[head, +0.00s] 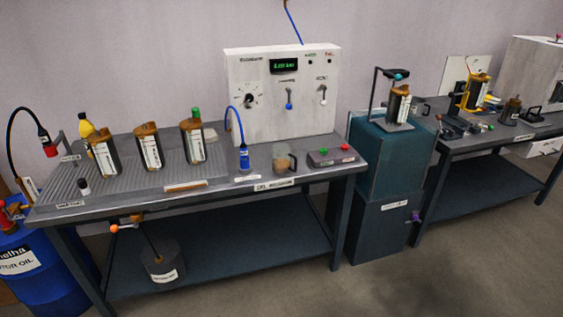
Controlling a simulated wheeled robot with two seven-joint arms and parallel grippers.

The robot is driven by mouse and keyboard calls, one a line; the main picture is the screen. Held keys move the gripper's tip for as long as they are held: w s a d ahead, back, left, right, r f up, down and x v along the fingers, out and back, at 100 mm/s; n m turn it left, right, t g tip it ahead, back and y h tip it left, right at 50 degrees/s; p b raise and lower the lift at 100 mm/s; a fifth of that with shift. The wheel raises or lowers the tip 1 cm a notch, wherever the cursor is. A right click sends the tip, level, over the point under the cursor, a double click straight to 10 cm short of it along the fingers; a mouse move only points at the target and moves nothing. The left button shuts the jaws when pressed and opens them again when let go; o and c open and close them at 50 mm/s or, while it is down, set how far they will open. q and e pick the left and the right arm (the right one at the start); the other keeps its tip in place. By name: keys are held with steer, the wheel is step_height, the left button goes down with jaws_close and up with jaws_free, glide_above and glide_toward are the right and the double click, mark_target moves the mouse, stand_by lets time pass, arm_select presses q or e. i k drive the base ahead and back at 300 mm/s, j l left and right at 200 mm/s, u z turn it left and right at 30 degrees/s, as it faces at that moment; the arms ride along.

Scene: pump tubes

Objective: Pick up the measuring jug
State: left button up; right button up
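The measuring jug, as far as I can tell, is the small clear, brownish vessel (281,162) with a dark handle on its right side. It stands upright near the front edge of the left workbench (225,196), between a blue nozzle and a small button box. It is small in the view, so its markings and contents cannot be made out. Neither of my grippers shows in the head view.
The blue nozzle (244,159) hangs left of the jug, and the button box (331,156) with red and green buttons lies right. A white control panel (283,95) stands behind. Several dark canisters stand on a ribbed tray (120,185). Open floor (330,290) lies in front.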

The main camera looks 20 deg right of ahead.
mark_target(283, 156)
steer(key=z, duration=0.6)
steer(key=i+j+z, duration=0.1)
steer(key=z, duration=0.3)
steer(key=i+j+z, duration=0.1)
steer(key=j+z, duration=0.4)
steer(key=z, duration=0.25)
steer(key=j+z, duration=0.25)
steer(key=z, duration=0.15)
steer(key=j+z, duration=0.15)
steer(key=j, duration=0.35)
steer(key=j+z, duration=0.15)
steer(key=j, duration=0.35)
steer(key=k+j+z, duration=0.15)
steer(key=j, duration=0.35)
steer(key=j+z, duration=0.15)
steer(key=j, duration=0.35)
steer(key=k+j, duration=0.1)
steer(key=j, duration=0.2)
steer(key=k+j, duration=0.1)
steer(key=j, duration=0.25)
